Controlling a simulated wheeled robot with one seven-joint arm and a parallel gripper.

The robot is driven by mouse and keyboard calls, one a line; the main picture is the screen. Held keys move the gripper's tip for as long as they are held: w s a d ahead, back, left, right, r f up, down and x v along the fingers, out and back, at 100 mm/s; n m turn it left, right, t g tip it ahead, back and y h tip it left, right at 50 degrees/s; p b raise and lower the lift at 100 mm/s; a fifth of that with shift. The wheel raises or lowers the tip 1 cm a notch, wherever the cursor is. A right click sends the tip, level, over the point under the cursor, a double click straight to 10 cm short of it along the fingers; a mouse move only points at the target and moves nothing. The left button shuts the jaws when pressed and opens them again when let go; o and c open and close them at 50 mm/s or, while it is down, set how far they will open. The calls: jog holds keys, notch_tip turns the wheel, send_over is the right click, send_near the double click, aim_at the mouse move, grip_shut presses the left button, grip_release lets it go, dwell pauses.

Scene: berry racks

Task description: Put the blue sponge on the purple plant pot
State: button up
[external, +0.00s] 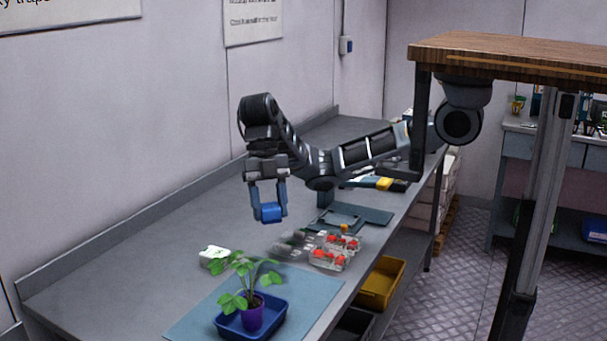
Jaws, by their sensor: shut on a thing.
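My gripper (268,208) points down above the grey bench. It is shut on the blue sponge (271,213), which hangs between the fingertips in the air. The purple plant pot (252,315) stands upright in a blue tray (279,324) at the front of the bench, lower in the picture than the gripper. A leafy green plant (240,279) grows from the pot and hides part of its rim. The gripper and sponge are apart from the pot and plant.
A light blue mat (311,287) lies under the tray. Clear boxes of red berries (333,252) and a small white box (214,256) are near the plant. A dark flat device (352,215) lies farther back. The bench's left side is mostly clear. A yellow bin (381,283) is below.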

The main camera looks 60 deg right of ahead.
notch_tip(320, 180, down, 2)
jog(key=shift+f, duration=0.1)
jog(key=shift+s+a+f, duration=0.1)
jog(key=shift+a+f, duration=0.1)
jog(key=shift+f, duration=0.05)
send_over(252, 306)
jog(key=w+d, duration=0.1)
notch_tip(252, 306, down, 7)
jog(key=shift+f+p, duration=0.4)
jog(key=shift+f, duration=1.6)
jog(key=o, duration=1)
jog(key=shift+f, duration=0.1)
jog(key=v, duration=1.2)
jog(key=shift+b, duration=0.4)
